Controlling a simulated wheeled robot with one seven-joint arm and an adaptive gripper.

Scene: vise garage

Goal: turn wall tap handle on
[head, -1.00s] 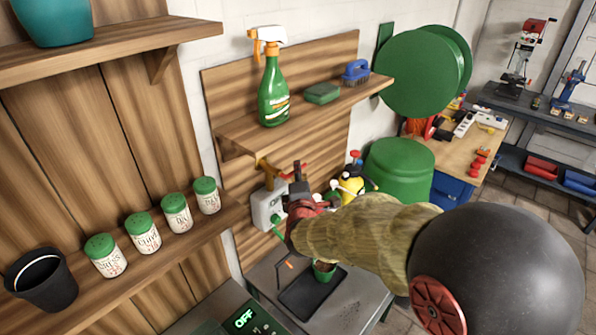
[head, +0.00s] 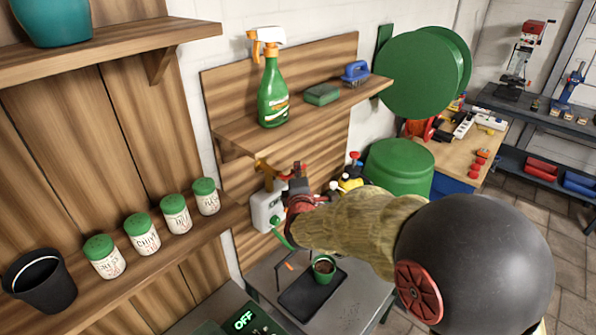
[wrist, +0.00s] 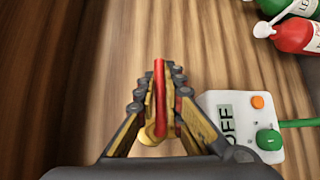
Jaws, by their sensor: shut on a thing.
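The wall tap has a brass body (head: 263,166) below the wooden shelf and a red handle (head: 298,168), partly hidden by my gripper (head: 297,186) in the head view. In the wrist view the red handle (wrist: 159,75) stands lengthwise between the fingers of my gripper (wrist: 160,97). The fingers are shut on it from both sides. A bit of yellow brass (wrist: 151,137) shows below the handle, between the finger bases. The rest of the tap is hidden by the gripper.
A white box (wrist: 240,125) reading OFF, with a green knob and hose, sits close right of my gripper. A spray bottle (head: 273,90) stands on the shelf above. A green pot (head: 324,268) and dark tray (head: 298,298) are below. Red and green bottles (wrist: 296,35) are at upper right.

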